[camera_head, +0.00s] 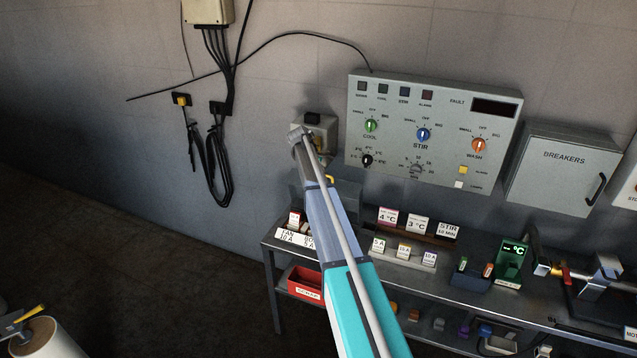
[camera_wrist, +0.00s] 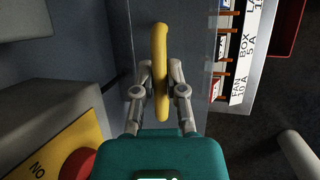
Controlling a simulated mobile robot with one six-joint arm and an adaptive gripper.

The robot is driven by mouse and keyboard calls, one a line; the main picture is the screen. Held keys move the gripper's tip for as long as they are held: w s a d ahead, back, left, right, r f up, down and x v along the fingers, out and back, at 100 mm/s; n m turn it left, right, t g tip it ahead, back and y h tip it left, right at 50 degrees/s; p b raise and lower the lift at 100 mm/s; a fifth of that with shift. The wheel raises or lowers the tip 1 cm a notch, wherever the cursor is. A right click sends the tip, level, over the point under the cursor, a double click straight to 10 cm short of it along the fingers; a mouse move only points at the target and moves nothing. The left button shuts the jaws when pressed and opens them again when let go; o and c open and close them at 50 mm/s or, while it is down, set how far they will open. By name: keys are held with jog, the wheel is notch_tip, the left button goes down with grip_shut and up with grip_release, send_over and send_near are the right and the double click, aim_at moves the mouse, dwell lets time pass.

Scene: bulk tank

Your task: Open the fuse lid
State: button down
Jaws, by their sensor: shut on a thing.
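A yellow handle (camera_wrist: 160,40) stands in the middle of the wrist view, in front of a grey surface that I take for the fuse lid (camera_wrist: 125,40). My gripper (camera_wrist: 160,72) is shut on this handle, one finger on each side. In the head view a bit of the yellow handle (camera_head: 329,180) shows beside my arm, by a grey box (camera_head: 347,192) at the back left of the bench. My arm covers much of that box and my fingers there. The lid looks shut, but its edges are hard to make out.
A wall box (camera_head: 325,128) sits just above; the wrist view shows a red button (camera_wrist: 78,164) on a yellow plate close at lower left. Labelled fuse holders (camera_wrist: 222,50) lie to the right. The control panel (camera_head: 440,110) is right of my arm.

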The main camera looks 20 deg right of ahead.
jog(key=shift+w+d, duration=1.7)
jog(key=shift+w, duration=0.1)
jog(key=c, duration=0.7)
grip_release()
jog(key=shift+s+a, duration=0.1)
jog(key=shift+s, duration=0.1)
